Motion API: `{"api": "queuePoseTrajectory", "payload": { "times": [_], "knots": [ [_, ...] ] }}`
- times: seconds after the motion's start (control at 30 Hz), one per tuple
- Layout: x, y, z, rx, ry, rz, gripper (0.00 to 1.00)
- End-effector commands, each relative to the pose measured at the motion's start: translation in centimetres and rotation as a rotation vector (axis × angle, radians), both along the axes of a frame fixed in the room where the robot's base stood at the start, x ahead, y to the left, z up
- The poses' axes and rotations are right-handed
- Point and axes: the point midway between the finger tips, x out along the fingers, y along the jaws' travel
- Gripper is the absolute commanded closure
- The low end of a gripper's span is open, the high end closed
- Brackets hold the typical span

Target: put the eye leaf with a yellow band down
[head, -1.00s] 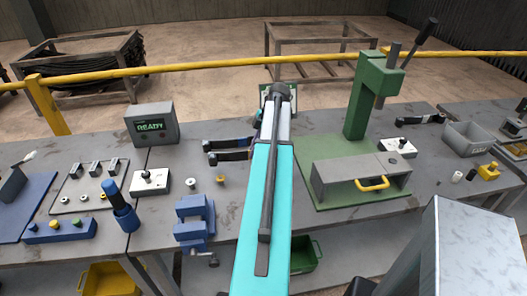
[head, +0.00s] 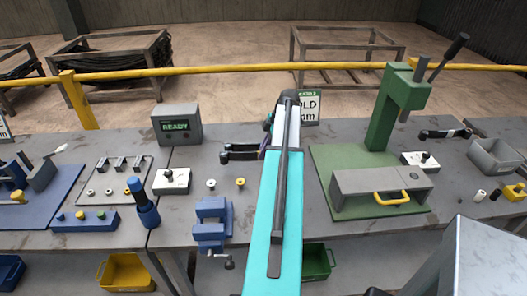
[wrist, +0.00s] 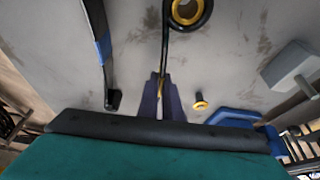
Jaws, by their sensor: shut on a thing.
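My gripper (wrist: 161,100) has purple fingers shut on a black eye leaf (wrist: 165,50). A bit of yellow shows between the fingers, and the leaf's far end is a black eye with a yellow ring (wrist: 187,13). I cannot tell whether the leaf touches the bench. Beside it, to the left in the wrist view, lies another black leaf with a blue band (wrist: 103,47). The grey bench (head: 230,140) lies below.
A small yellow bushing (wrist: 200,103) stands near the fingers. A blue vise (head: 211,222) is at the front edge, and a white switch box (head: 172,181) stands left. A green press (head: 395,110) with a grey guard box (head: 380,190) stands right. A READY display (head: 177,126) stands behind.

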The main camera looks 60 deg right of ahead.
Motion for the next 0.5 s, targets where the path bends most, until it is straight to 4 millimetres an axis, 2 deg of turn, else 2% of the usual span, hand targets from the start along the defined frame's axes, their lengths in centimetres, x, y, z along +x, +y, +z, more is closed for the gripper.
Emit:
{"api": "queuePoseTrajectory", "payload": {
  "times": [0.5],
  "knots": [
    [-0.1,-0.1,-2.9,-0.001,-0.002,-0.002,1.00]
  ]
}}
